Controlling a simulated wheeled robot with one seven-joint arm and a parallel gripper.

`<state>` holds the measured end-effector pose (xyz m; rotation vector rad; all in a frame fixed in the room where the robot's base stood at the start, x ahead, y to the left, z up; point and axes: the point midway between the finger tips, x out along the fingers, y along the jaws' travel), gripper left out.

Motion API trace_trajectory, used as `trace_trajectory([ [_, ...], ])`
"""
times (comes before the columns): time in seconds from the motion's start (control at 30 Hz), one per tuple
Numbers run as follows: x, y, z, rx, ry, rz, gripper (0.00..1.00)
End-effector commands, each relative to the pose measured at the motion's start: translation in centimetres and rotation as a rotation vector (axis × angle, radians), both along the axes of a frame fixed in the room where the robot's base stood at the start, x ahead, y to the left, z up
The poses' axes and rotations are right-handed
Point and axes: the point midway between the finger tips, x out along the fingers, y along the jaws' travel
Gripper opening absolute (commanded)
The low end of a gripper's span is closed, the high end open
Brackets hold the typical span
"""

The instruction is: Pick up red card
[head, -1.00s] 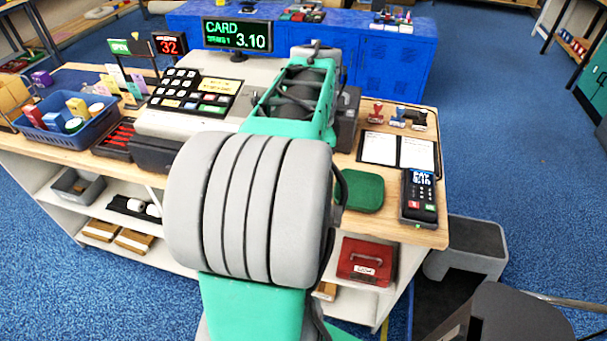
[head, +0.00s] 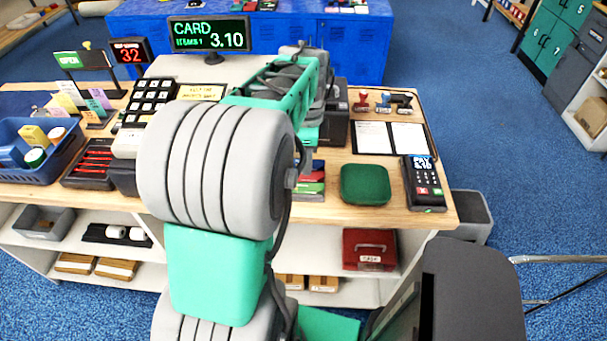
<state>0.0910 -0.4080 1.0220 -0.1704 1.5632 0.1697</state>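A small stepped stack or rack of coloured cards stands on the wooden counter (head: 330,213), partly hidden by my arm. A red strip among them looks like the red card (head: 313,177), with green and blue ones close by. My arm reaches forward over the counter from the bottom of the head view. My gripper is mostly hidden by the arm; a narrow grey part (head: 308,152), probably of the gripper, hangs just above and behind the cards. I cannot see its fingers clearly, nor whether it touches or holds anything.
A green pad (head: 364,184) and a card terminal (head: 423,183) lie right of the cards. An open notebook (head: 391,138) and stamps (head: 383,104) are behind them. The register display (head: 210,35) reads CARD 3.10. A blue basket (head: 40,150) stands at left.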

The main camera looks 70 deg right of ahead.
Motion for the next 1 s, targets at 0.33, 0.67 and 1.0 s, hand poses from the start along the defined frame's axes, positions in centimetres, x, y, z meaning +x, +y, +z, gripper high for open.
trace_trajectory([
  [0.33,-0.1,-0.2,-4.4,0.000,0.000,0.001,0.27],
  [0.67,0.0,-0.2,-4.3,0.000,0.000,0.004,0.12],
  [1.0,0.0,-0.2,-4.3,0.000,0.000,0.004,0.00],
])
